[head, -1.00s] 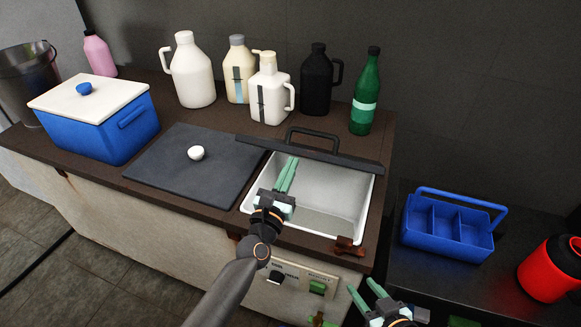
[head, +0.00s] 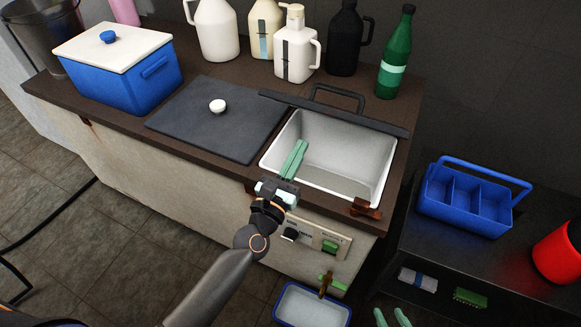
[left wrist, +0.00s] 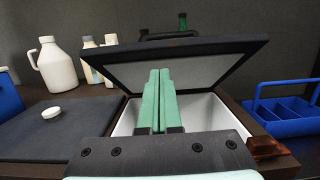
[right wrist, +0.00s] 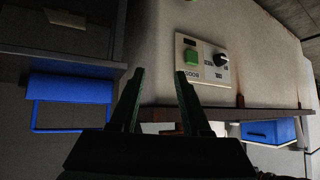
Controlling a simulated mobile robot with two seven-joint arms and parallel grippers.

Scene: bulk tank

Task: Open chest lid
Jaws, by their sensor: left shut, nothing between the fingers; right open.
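The white basin (head: 365,178) of the tank chest is uncovered. Its dark lid (head: 333,113) stands raised along the back edge, seen nearly edge-on, with a black loop handle (head: 338,97). In the left wrist view the lid's pale underside (left wrist: 205,70) shows as it leans up behind the basin. My left gripper (head: 300,146) is shut and empty, its green fingers over the basin's front left part. They overlap the lid in the left wrist view (left wrist: 159,73); contact cannot be told. My right gripper (right wrist: 160,85) is open and empty, low in front of the chest.
A dark flat panel (head: 215,125) with a white knob lies left of the basin. A blue box (head: 130,85) with a white lid stands far left. Several bottles line the back. A brown latch (head: 364,208) sits at the front right rim. A blue caddy (head: 468,210) stands right.

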